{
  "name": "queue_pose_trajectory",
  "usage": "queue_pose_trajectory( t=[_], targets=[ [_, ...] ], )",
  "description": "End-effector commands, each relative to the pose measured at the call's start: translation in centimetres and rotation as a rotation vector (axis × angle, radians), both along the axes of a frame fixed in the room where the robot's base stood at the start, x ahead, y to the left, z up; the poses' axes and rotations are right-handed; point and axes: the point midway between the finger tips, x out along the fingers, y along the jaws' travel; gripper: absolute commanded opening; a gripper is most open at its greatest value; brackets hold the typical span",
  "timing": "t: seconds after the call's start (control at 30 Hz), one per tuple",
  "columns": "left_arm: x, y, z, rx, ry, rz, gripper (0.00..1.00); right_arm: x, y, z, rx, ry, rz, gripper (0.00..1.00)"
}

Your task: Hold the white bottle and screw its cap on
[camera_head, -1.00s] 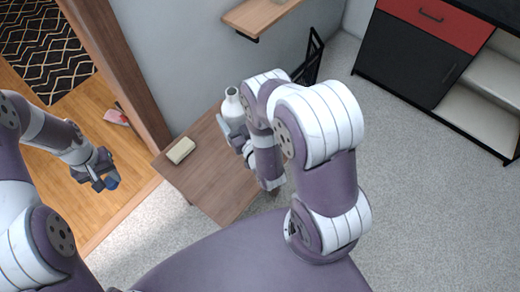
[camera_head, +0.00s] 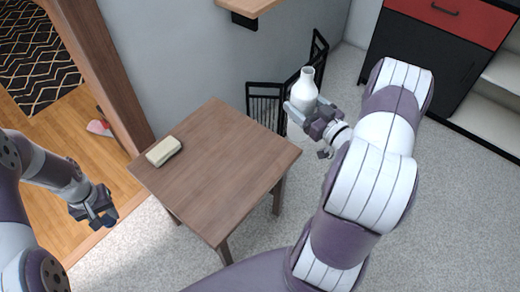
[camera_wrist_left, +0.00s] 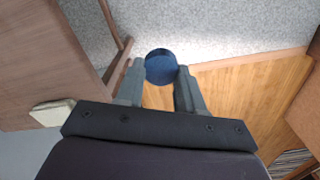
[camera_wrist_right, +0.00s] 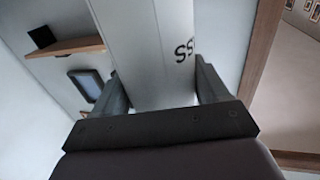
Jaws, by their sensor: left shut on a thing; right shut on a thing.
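The white bottle (camera_head: 303,90) is upright, with its narrow neck on top, above the floor beyond the table's right side. My right gripper (camera_head: 310,112) is shut on its body; the right wrist view shows the bottle (camera_wrist_right: 150,50) with dark lettering between the fingers. My left gripper (camera_head: 98,212) is at the lower left, away from the bottle. In the left wrist view the round blue cap (camera_wrist_left: 160,67) is pinched between its fingertips. In the head view the cap is hard to make out. The bottle and cap are well apart.
A brown wooden table (camera_head: 220,165) stands between my grippers, with a cream block (camera_head: 163,151) on its left corner. A black metal rack (camera_head: 265,105) stands by the wall. A wooden shelf (camera_head: 247,6) juts from the wall. A red and black cabinet (camera_head: 425,50) is at upper right.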

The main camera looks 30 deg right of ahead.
Motion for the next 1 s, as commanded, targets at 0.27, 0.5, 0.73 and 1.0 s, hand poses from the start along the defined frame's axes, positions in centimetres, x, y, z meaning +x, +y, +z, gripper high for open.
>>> queue_pose_trajectory(
  t=[0.27, 0.5, 0.73, 1.0],
  targets=[
    [0.0, 0.0, -1.9, 0.0, 0.0, 0.0, 0.1, 3.3, 4.3, -3.6, 0.001, -0.001, 0.008, 0.2],
    [0.0, 0.0, -3.3, 0.0, 0.0, 0.0, 0.1, 6.4, 8.1, -6.4, -0.001, -0.002, 0.005, 0.2],
    [0.0, 0.0, -3.5, 0.0, 0.0, 0.0, 0.1, 7.2, 9.1, -7.0, 0.0, -0.002, 0.0, 0.2],
    [0.0, 0.0, -3.7, 0.0, 0.0, 0.0, 0.1, 7.2, 9.0, -7.2, 0.0, -0.002, 0.0, 0.2]
  ],
)
